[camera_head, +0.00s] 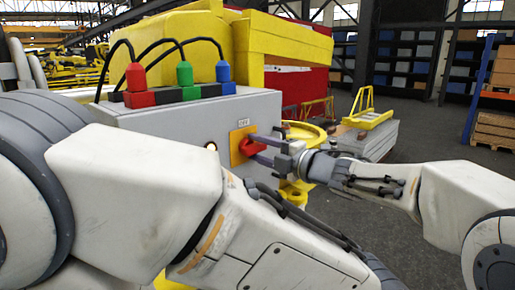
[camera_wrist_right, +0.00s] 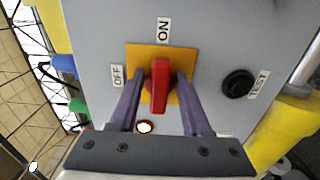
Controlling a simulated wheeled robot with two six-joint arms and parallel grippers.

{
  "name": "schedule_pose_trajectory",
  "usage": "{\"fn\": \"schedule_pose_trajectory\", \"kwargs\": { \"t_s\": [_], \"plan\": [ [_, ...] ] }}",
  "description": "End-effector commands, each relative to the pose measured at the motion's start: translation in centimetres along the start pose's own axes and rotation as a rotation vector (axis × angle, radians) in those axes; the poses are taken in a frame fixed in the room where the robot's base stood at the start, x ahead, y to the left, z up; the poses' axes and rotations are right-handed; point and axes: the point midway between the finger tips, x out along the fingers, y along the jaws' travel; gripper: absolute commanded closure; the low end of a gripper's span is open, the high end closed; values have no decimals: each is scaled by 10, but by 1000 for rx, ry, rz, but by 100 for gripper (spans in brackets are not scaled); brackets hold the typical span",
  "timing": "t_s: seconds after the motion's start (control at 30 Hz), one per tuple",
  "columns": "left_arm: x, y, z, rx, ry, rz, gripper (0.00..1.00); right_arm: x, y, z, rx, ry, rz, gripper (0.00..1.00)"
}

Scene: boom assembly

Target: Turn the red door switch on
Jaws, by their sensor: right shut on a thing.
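The red door switch (camera_head: 252,147) is on a yellow-orange plate (camera_head: 236,150) on the face of a grey control box (camera_head: 170,128). In the right wrist view its red handle (camera_wrist_right: 159,85) stands in line with the ON label (camera_wrist_right: 163,30); the OFF label (camera_wrist_right: 117,76) is to the left. My right gripper (camera_head: 262,150) reaches the switch from the right. Its two purple-grey fingers (camera_wrist_right: 158,92) are shut on the switch, one on each side of the handle. My left arm crosses the front of the head view; its gripper is not seen.
A black knob (camera_wrist_right: 238,83) with a TEST label is beside the plate. A lit round lamp (camera_head: 210,147) is on the box face. Red, green (camera_head: 185,73) and blue plugs with black cables stand on top. Yellow machine parts (camera_head: 305,135) are close behind my right gripper.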

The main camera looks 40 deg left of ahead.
Motion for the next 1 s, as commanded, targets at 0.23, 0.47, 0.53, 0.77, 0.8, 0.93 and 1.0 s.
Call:
{"fn": "schedule_pose_trajectory", "kwargs": {
  "t_s": [0.23, 0.47, 0.53, 0.77, 0.8, 0.93, 1.0],
  "plan": [
    [0, 0, 0, 0, 0, 0, 100, 0, 0, 1, 1, -3, 1, 45],
    [2, 0, 0, 0, 0, 0, 100, -2, 0, 1, -1, -2, 0, 45],
    [6, 0, 0, 0, 0, 0, 100, -8, -1, 1, -2, -2, 0, 45],
    [28, -2, 2, 1, 0, 0, 100, -50, -4, 2, -2, -6, 1, 45],
    [32, -2, 2, 2, 0, 0, 100, -58, -4, 1, -2, -5, 2, 45],
    [40, -3, 2, 2, 0, 0, 100, -82, -3, 2, -1, -6, 2, 45],
    [43, -3, 2, 2, 0, 0, 100, -91, -2, 2, -1, -5, 1, 45]
  ]
}}
